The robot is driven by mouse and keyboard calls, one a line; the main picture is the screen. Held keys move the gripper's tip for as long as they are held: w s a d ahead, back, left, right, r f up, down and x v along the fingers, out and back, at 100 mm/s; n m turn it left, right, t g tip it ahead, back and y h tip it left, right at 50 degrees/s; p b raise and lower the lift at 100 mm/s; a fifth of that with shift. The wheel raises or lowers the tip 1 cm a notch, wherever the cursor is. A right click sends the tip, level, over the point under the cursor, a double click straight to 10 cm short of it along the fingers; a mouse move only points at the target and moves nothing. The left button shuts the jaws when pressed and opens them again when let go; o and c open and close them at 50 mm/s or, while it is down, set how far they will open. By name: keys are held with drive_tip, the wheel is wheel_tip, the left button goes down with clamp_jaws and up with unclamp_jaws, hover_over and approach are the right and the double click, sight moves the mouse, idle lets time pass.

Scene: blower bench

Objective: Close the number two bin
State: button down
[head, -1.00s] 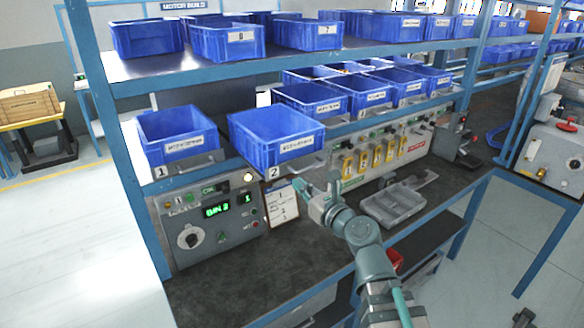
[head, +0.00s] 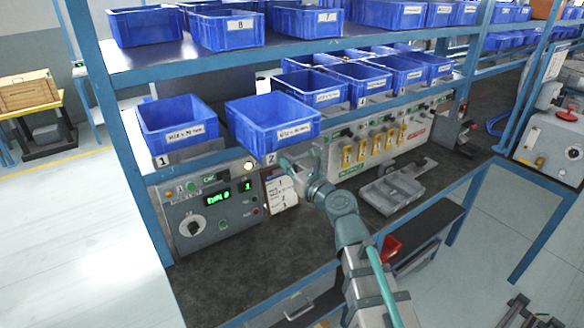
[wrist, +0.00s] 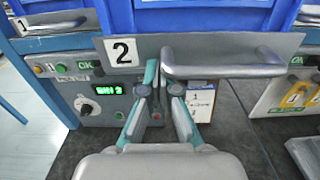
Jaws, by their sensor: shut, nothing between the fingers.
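The number two bin (head: 268,122) is a blue open-topped box with a white label on its front. It sits on a grey drawer with a "2" plate (head: 270,158), and sticks out in front of the shelf edge. In the wrist view, the "2" plate (wrist: 122,51) and the grey bar handle (wrist: 225,70) are close ahead. My gripper (head: 287,163) is just below and in front of the drawer front. In the wrist view, my gripper (wrist: 164,76) is shut and empty, its tips by the left end of the handle. I cannot tell whether they touch.
The number one bin (head: 178,125) stands to the left. A control panel with a green display (head: 216,197) and a paper card (head: 281,190) are below. A grey tray (head: 392,191) lies on the bench to the right. An upper shelf (head: 160,68) holds more blue bins.

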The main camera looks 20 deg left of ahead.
drive_tip(key=p+x, duration=0.1)
drive_tip(key=x, duration=1)
drive_tip(key=shift+w+a, duration=0.2)
drive_tip(key=shift+a, duration=0.1)
drive_tip(key=shift+d, duration=0.1)
